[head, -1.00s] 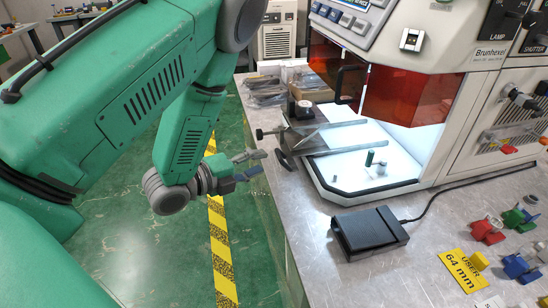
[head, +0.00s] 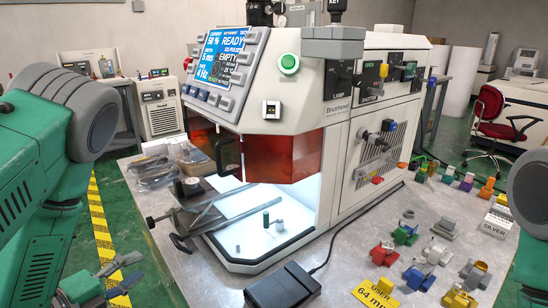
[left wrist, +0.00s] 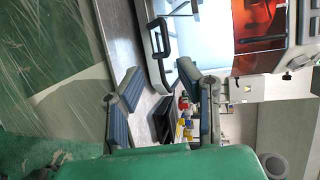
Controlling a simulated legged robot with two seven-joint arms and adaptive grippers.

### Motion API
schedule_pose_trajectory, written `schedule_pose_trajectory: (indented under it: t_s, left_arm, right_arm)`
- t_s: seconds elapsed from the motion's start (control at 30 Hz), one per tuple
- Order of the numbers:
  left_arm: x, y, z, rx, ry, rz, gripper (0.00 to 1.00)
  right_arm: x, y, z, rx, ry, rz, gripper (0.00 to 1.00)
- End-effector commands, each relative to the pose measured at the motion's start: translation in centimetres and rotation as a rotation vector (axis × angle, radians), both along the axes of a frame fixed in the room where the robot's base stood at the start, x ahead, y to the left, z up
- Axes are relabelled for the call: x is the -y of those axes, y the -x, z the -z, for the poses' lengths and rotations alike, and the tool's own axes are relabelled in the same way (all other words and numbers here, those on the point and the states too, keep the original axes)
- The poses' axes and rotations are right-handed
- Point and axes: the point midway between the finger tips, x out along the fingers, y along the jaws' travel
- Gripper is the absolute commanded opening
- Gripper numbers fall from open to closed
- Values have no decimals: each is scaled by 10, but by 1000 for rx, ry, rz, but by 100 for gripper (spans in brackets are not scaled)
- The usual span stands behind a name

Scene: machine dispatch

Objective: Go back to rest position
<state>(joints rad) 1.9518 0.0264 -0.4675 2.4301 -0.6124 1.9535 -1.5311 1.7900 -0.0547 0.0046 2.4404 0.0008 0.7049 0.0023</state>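My left gripper (head: 128,273) is low at the left of the head view, over the floor beside the table's left edge. Its two fingers are apart with nothing between them. In the left wrist view the two blue-grey fingers of the left gripper (left wrist: 160,88) are also spread, with the table edge and machine beyond them. A green and grey part of my right arm shows at the right edge of the head view. My right gripper is out of view.
The white Brunhexel machine (head: 340,120) with an orange shield stands on the metal table (head: 345,235). A black pedal box (head: 283,287) and several coloured parts lie at the front and right. A red chair (head: 492,115) stands behind. Floor is open at the left.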

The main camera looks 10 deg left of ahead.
Motion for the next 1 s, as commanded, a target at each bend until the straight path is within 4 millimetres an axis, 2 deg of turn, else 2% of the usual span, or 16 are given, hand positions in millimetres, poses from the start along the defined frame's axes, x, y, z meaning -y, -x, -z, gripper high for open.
schedule_pose_trajectory:
  t_s: [0.07, 0.13, 0.27, 0.3, 0.4, 0.5, 0.6, 0.7, 0.8, 1.0]
  left_arm:
    - [3, 2, 18, -86, 56, -36, 31]
    - [7, 8, 45, -218, 149, -109, 31]
    - [17, 37, 112, -560, 401, -366, 31]
    - [22, 52, 133, -667, 482, -473, 31]
    - [34, 95, 175, -899, 671, -768, 31]
    - [48, 140, 202, -1061, 810, -1064, 31]
    - [60, 177, 215, -1154, 896, -1307, 31]
    - [68, 200, 220, -1197, 940, -1466, 31]
    - [71, 210, 221, -1212, 956, -1535, 31]
    - [71, 211, 221, -1212, 960, -1543, 31]
  right_arm:
    - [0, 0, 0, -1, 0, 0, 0]
    - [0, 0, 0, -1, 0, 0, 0]
    - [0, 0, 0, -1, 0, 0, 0]
    - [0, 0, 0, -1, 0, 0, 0]
    - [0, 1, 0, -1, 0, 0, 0]
    - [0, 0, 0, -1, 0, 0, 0]
    - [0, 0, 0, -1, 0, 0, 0]
    - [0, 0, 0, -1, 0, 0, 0]
    - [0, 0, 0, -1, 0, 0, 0]
    - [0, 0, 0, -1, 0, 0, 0]
